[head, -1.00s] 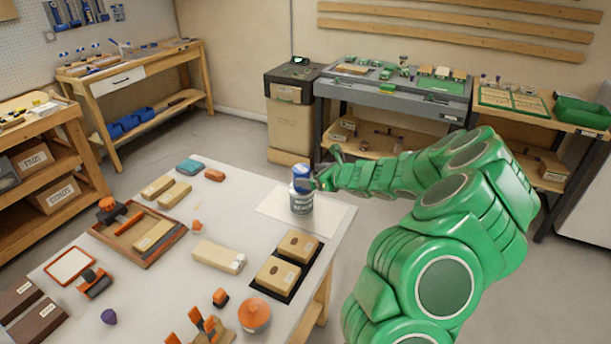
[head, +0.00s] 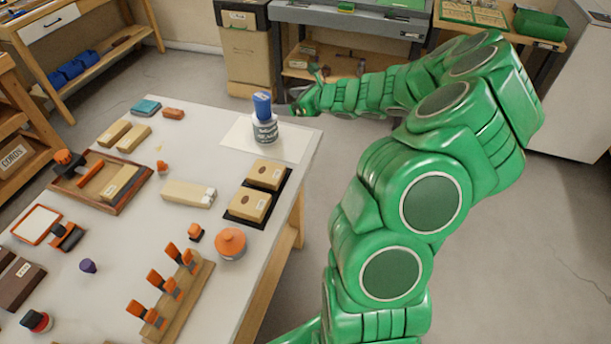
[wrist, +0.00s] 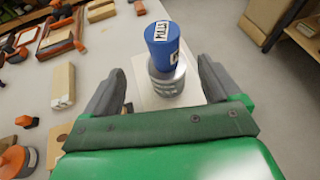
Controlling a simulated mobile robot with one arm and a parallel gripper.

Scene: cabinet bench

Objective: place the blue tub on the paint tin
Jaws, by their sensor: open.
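The blue tub (head: 262,105) stands upright on top of the grey paint tin (head: 265,131). In the wrist view the blue tub (wrist: 162,46) with a white label sits on the silver-grey tin (wrist: 167,82). The tin stands on a white sheet (head: 292,143) at the table's far right corner. My gripper (head: 291,108) is just right of the tub in the head view. In the wrist view my gripper (wrist: 160,88) is open, its fingers apart on either side of the tin and touching neither tub nor tin, as far as I can see.
A black tray (head: 238,217) with two tan blocks lies nearer on the table. An orange round pot (head: 231,243), a wooden rack (head: 178,312) with orange-handled tools and a long pale block (head: 187,194) are also there. The floor right of the table is clear.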

